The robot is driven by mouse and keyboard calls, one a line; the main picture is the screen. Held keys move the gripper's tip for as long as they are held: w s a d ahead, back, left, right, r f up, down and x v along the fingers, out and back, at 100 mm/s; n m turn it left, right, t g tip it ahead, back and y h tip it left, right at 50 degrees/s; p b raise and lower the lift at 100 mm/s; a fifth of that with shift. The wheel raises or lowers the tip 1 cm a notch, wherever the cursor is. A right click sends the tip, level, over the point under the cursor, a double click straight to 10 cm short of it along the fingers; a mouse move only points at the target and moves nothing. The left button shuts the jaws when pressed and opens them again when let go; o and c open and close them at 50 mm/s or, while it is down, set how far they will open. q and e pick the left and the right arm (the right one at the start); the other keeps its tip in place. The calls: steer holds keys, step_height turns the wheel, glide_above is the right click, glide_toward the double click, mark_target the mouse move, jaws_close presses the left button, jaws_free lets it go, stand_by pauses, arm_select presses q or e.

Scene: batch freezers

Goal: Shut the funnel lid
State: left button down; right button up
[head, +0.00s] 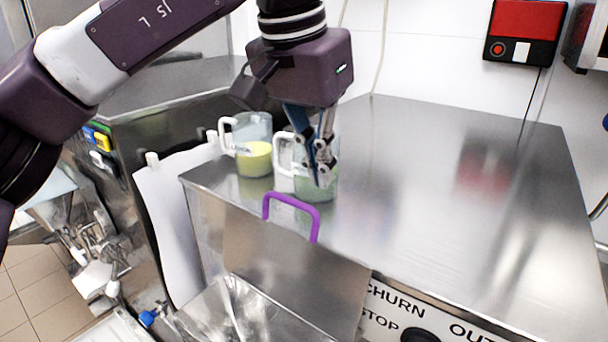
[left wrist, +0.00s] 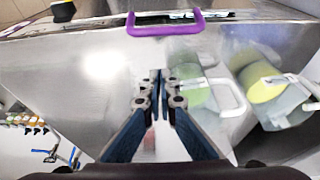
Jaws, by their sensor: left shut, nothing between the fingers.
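The funnel lid (head: 290,275) is a bare metal panel with a purple handle (head: 292,203) along its top edge. It stands raised against the front of the machine, and the funnel (head: 232,312) below it is open. The purple handle also shows at the top of the left wrist view (left wrist: 165,27). My left gripper (head: 324,182) is shut and empty. It points down above the steel top, behind the handle and apart from it. In the left wrist view its fingertips (left wrist: 158,76) are together. My right gripper is not in view.
A clear jug with green contents (head: 318,190) stands close by my left gripper, partly hidden by it. A jug with yellow contents (head: 254,160) stands to its left. The steel top (head: 450,180) is clear to the right. A red and black switch box (head: 524,30) hangs on the wall.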

arm_select(q)
steer(key=shift+s+a+f+p, duration=0.3)
steer(key=shift+s+a+p, duration=0.1)
steer(key=shift+s+a, duration=0.05)
steer(key=shift+s+a+p, duration=0.3)
steer(key=shift+s+a, duration=0.25)
steer(key=shift+s, duration=0.25)
steer(key=shift+s+a, duration=0.15)
steer(key=shift+s, duration=0.2)
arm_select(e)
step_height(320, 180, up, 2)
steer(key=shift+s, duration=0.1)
